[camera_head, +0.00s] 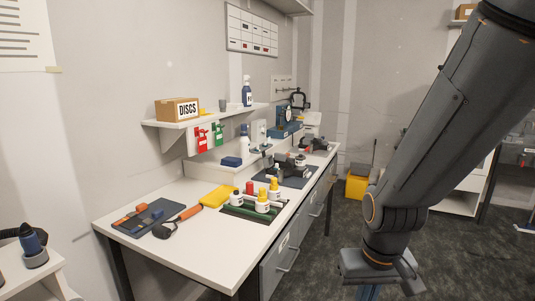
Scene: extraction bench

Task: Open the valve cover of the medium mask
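Dark respirator masks lie on the bench, one on a dark mat (300,181) near the bench's middle. This mask (287,167) has a pale round part on it. Another dark mask (314,143) sits farther back, near the far end. I cannot tell which is the medium one, and the valve covers are too small to make out. My gripper (380,282) hangs low at the right, over the floor and clear of the bench's front. Its fingers are not clear enough to show whether they are open, and I see nothing held in it.
A shelf (165,123) above holds a DISCS box (178,109). A yellow bin (357,186) stands beyond. Dark floor beside the bench is open.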

